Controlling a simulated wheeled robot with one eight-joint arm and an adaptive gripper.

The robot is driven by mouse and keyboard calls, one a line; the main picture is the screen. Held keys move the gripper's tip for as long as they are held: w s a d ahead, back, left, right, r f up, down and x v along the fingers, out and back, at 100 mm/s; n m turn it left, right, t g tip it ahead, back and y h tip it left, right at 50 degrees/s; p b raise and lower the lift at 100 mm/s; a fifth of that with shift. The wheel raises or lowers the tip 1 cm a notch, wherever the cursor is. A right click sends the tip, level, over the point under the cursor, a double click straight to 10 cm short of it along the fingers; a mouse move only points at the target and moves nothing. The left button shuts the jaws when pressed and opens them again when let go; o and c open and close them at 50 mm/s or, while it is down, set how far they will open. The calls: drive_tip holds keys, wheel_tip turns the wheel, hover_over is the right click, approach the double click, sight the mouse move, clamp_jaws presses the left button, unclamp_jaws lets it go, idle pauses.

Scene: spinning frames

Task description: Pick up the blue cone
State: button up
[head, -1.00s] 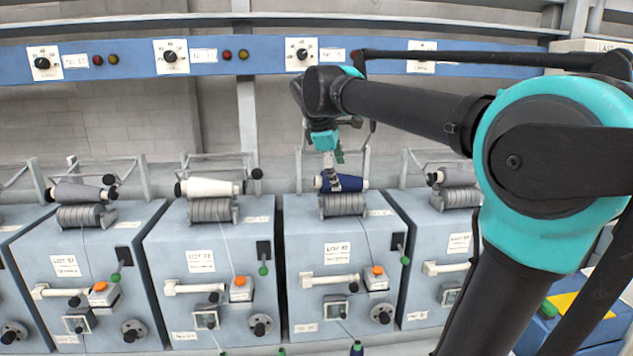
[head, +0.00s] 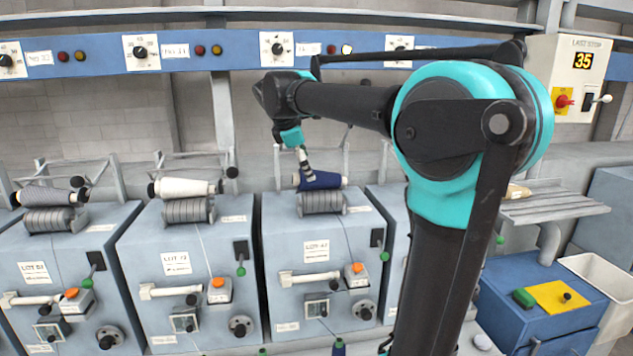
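The blue cone (head: 327,180) lies on its side on the grey grooved roller of the third machine, the one with a "LOT" label. My gripper (head: 307,178) reaches down from my arm to the left part of this cone and overlaps it in the head view. The fingers are small here, and I cannot tell whether they are closed on the cone or only beside it. A white cone (head: 188,187) lies on the machine to the left. A grey cone (head: 50,195) lies on the machine further left. A dark blue piece with a green tip (head: 339,348) shows at the bottom edge.
Thin metal cradle arms stand behind the cones. A blue rail (head: 190,50) with dials and lamps runs above; one lamp (head: 347,49) looks lit. At right are a control box (head: 571,80) showing 35, a slatted shelf (head: 553,207), a blue cabinet (head: 535,318) and a white bin (head: 600,275).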

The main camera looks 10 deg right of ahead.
sight(320, 178)
drive_tip(key=shift+x, duration=3.1)
drive_tip(key=shift+w+d+r, duration=0.1)
drive_tip(key=shift+r, duration=0.05)
drive_tip(key=c, duration=1.4)
